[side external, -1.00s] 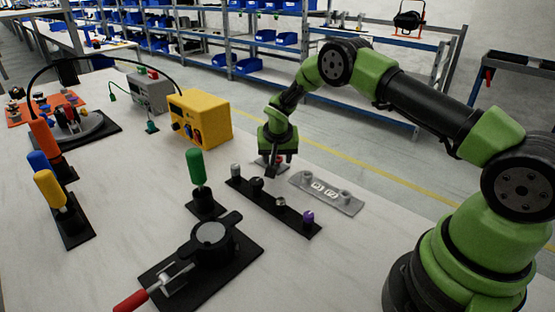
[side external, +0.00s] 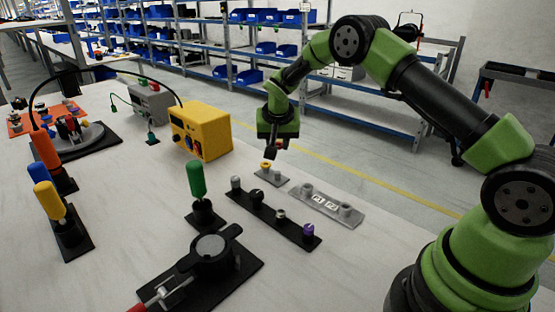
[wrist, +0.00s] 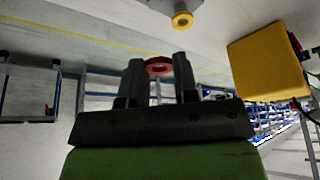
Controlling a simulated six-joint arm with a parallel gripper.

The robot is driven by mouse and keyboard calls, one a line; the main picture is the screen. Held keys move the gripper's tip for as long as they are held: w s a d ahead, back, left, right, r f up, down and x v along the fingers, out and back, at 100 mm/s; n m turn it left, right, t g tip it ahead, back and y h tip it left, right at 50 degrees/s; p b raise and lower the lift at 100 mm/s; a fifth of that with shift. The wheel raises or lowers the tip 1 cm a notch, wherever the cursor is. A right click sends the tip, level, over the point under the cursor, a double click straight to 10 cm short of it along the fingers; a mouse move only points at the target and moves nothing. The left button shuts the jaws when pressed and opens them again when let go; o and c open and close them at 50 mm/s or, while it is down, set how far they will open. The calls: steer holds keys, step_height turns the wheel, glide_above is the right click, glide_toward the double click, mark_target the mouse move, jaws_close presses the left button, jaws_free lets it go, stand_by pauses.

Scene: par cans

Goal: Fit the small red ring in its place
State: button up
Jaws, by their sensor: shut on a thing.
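My gripper (wrist: 158,75) is shut on the small red ring (wrist: 158,66), which sits between the two fingertips in the wrist view. In the side external view my gripper (side external: 270,153) hangs above a small grey plate (side external: 278,181). There the ring is too small and hidden by the fingers to make out clearly. A yellow ring-like part (side external: 266,166) stands on that small plate. It also shows at the top of the wrist view (wrist: 183,20), apart from the red ring.
A grey plate marked P1 and P2 (side external: 347,219) with two grey posts lies nearby. Beside it is a black strip (side external: 265,211) with several knobs. A yellow box (side external: 213,140) stands behind to the left, and a green-handled tool (side external: 196,180) stands in front.

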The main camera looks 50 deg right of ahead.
mark_target(305, 188)
steer(key=shift+r, duration=0.8)
steer(key=shift+s+r, duration=0.15)
steer(key=shift+r, duration=0.1)
steer(key=s+f+m+g, duration=0.1)
steer(key=s+m, duration=0.1)
steer(key=m, duration=0.1)
steer(key=s+f+m+g, duration=0.1)
steer(key=s+m, duration=0.2)
steer(key=s+f+m+g+h, duration=0.1)
steer(key=s+m, duration=0.2)
steer(key=shift+s+d+f, duration=0.15)
steer(key=shift+s+f, duration=0.05)
steer(key=shift+f, duration=0.2)
steer(key=shift+s+f, duration=0.1)
steer(key=shift+f, duration=2.75)
steer(key=o, duration=0.6)
